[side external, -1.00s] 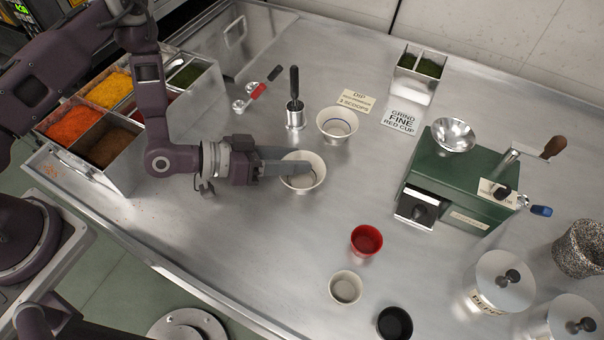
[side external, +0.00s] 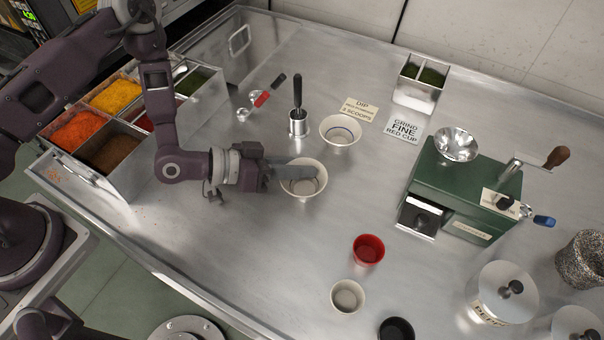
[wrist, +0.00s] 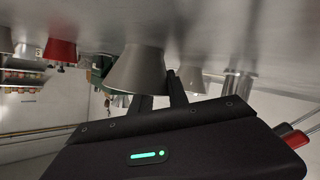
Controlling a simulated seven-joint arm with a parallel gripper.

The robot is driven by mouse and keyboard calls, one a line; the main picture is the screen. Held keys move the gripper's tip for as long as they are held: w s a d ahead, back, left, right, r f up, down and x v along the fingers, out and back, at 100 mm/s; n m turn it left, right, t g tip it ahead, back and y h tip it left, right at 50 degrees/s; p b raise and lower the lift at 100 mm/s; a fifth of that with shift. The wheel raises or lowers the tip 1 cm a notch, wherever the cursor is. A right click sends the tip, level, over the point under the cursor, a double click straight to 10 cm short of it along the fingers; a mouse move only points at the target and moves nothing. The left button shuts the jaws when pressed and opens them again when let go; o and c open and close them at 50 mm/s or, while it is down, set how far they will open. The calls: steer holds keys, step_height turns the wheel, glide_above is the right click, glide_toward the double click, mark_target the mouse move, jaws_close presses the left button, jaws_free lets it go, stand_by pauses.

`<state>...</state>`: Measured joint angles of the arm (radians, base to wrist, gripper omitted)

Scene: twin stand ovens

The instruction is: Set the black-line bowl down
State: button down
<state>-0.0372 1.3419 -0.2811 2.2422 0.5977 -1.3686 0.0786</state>
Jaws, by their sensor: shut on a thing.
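The black-line bowl (side external: 304,193) is a pale bowl with a dark line inside, upright at the middle of the steel counter. My gripper (side external: 297,173) reaches it from the left and is shut on its wall, with the fingers across its near-left rim. In the wrist view, the bowl (wrist: 135,68) shows between and behind the fingers (wrist: 163,92), its narrow base close to the counter. I cannot tell whether the base touches the counter.
A second bowl (side external: 341,130) with a bluish line stands just behind. A tamper-like tool (side external: 298,118) stands nearby. A red cup (side external: 368,250), white cup (side external: 347,296) and black cup (side external: 396,330) are in front. A green grinder (side external: 455,190) is right; spice bins (side external: 125,160) are left. Counter around the bowl is clear.

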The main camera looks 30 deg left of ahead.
step_height(320, 180, up, 9)
steer(key=f+n+t+y, duration=0.1)
steer(key=w+a+f+n+y, duration=0.1)
steer(key=f+n+t+y, duration=0.1)
steer(key=shift+w+a+f+n+t+y, duration=0.15)
steer(key=shift+a+f+n+t+y, duration=0.15)
steer(key=shift+a, duration=0.05)
steer(key=a+n+y, duration=0.1)
steer(key=a+n+t+y, duration=0.1)
steer(key=a+n+y, duration=0.1)
steer(key=a+f+n+y, duration=0.1)
steer(key=y, duration=0.1)
steer(key=shift+w+a+t, duration=0.25)
steer(key=shift+w+t, duration=0.05)
steer(key=shift+w, duration=0.1)
steer(key=s+a+r+n+g+y, duration=0.35)
steer(key=a+r+n+y, duration=0.25)
steer(key=a+n+y, duration=0.4)
steer(key=f, duration=0.3)
steer(key=a+f, duration=0.1)
steer(key=f, duration=0.2)
steer(key=s+a+f, duration=0.1)
steer(key=f, duration=0.2)
steer(key=shift+f, duration=0.55)
